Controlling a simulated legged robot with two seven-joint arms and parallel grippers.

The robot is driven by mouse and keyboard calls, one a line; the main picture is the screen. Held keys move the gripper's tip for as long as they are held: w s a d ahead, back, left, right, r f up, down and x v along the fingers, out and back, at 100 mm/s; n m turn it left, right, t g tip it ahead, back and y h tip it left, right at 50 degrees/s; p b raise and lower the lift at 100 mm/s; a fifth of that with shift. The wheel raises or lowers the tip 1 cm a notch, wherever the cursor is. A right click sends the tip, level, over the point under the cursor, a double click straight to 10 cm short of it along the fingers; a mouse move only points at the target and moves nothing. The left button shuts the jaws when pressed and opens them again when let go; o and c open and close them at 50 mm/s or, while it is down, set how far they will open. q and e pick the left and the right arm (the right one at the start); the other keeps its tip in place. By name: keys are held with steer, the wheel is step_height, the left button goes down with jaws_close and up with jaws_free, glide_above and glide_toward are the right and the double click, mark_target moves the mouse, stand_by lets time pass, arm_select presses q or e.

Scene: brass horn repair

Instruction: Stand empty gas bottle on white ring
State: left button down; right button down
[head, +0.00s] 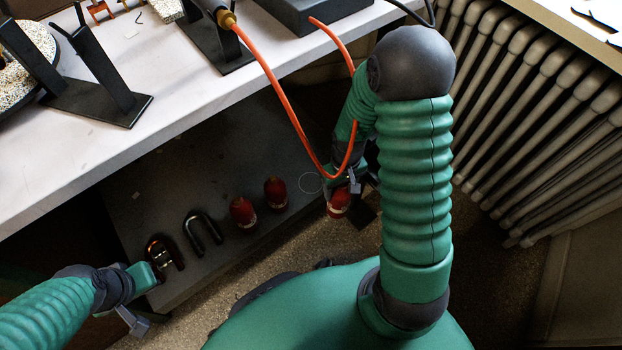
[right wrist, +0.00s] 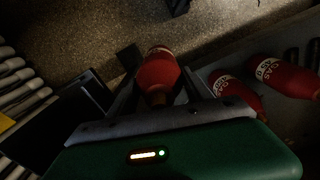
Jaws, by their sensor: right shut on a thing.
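My right gripper (head: 352,187) is shut on a red gas bottle (head: 339,203), held at the right end of the low shelf. In the right wrist view the held bottle (right wrist: 158,72) sits between the fingers, with speckled floor behind it. The thin white ring (head: 311,182) lies left of the held bottle, near the shelf's right end; the orange hose crosses close to it. Two other red bottles (head: 243,213) (head: 276,194) stand left of the ring on the shelf.
The grey low shelf (head: 150,205) lies under the white bench (head: 110,150). Two U-shaped metal pieces (head: 202,232) (head: 163,256) are on it. An orange hose (head: 283,105) hangs from the bench before my right arm. A ribbed radiator (head: 535,115) stands at right.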

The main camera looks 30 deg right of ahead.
steer(key=w+f+b, duration=0.2)
steer(key=w+b, duration=0.3)
steer(key=w, duration=0.2)
steer(key=w+f+b, duration=0.2)
steer(key=w+b, duration=0.3)
steer(key=w, duration=0.3)
steer(key=shift+f, duration=0.4)
steer(key=shift+c, duration=2.2)
jaws_free()
